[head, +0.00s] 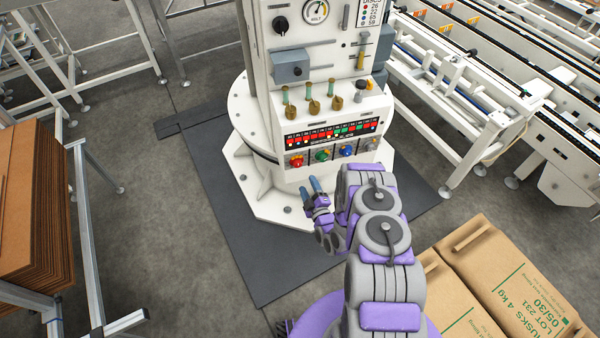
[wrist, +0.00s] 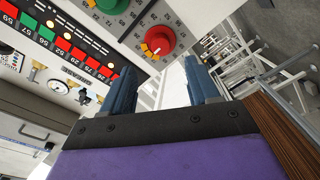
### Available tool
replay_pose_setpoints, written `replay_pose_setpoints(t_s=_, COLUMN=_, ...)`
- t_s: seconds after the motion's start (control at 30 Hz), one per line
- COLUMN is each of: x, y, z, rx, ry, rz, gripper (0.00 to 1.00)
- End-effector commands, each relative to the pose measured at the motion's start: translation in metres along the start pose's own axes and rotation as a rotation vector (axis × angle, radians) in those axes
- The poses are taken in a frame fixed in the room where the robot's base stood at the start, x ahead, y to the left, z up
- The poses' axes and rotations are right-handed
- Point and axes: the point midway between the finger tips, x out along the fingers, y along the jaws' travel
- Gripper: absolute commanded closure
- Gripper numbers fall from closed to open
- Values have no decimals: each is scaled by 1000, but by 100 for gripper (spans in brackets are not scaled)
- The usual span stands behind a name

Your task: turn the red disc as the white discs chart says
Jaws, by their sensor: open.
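The red disc (head: 296,160) is the leftmost of a row of coloured discs on the white machine's lower panel. In the wrist view the red disc (wrist: 157,41) lies beyond the fingertips, between them sideways, with an orange-yellow mark on its rim and a printed scale around it. My gripper (head: 310,188) is open and empty, below and a little right of the disc, apart from it. Its blue fingers also show in the wrist view (wrist: 160,85). The white discs chart (head: 372,14) is at the upper right of the machine, listing 26, 22, 65 and 59 beside small coloured dots; its top is cut off.
A green disc (head: 323,156) and a blue disc (head: 346,151) sit right of the red one. A strip of red and green numbered tiles (head: 332,131) runs above them. Brass-coloured levers (head: 312,105) stand higher. Cartons (head: 505,270) lie at lower right.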

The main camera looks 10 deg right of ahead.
Motion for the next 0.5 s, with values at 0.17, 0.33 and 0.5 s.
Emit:
replay_pose_setpoints(t_s=0.17, x=19, y=-3, z=-2, rx=-4, ry=8, rz=4, gripper=40)
replay_pose_setpoints(t_s=0.33, x=53, y=-3, z=-4, rx=-6, ry=7, rz=3, gripper=40)
replay_pose_setpoints(t_s=0.5, x=78, y=-2, z=-2, rx=-3, ry=6, rz=3, gripper=40)
